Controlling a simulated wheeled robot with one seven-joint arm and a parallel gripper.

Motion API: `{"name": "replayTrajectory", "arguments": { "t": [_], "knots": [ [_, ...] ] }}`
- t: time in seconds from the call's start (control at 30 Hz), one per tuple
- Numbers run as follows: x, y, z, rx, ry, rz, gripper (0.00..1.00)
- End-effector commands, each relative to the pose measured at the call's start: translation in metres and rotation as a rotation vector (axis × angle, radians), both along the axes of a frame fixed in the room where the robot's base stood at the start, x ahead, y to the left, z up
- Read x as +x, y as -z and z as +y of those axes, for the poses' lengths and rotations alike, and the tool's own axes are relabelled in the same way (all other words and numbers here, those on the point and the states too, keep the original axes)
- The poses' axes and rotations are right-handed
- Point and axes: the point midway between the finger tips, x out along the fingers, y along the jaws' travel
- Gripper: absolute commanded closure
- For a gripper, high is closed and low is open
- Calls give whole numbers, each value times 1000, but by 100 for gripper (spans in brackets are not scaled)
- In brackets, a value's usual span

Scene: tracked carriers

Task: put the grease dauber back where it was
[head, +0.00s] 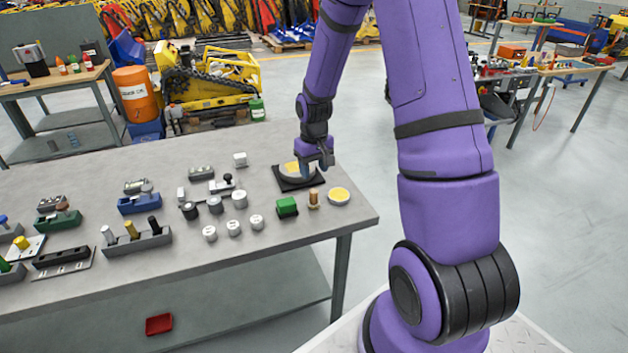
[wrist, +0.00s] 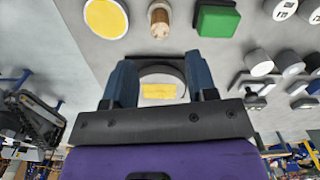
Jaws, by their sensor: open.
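A small upright tan-and-copper piece with a ribbed body (head: 313,198), which may be the grease dauber, stands on the grey table (head: 100,180). It also shows at the top of the wrist view (wrist: 160,22). A round yellow-topped tin (head: 339,196) is on its right and a green block (head: 287,207) on its left. My gripper (head: 318,166) is low over a black square mat (head: 291,186) bearing a round dish with yellow in it (head: 292,168). In the wrist view my fingers (wrist: 160,86) are apart, with the dish seen between them; contact cannot be told.
Several small white cylinders (head: 233,228) and grey fittings stand left of the green block. A grey rack with pegs (head: 137,243) and a blue holder (head: 139,204) are farther left. The table's right edge is close to the yellow-topped tin. A red tray (head: 159,324) lies below.

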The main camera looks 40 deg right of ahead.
Motion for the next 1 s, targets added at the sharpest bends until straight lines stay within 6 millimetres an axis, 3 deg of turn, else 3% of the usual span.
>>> {"name": "replayTrajectory", "arguments": {
  "t": [0.27, 0.47, 0.7, 1.0],
  "knots": [
    [-2, -29, 4, -8, -4, -14, 48],
    [-16, -92, 24, -38, -18, -70, 48],
    [-53, -171, 54, -66, -30, -154, 48],
    [-118, -246, 89, -74, -44, -263, 48]
  ]
}}
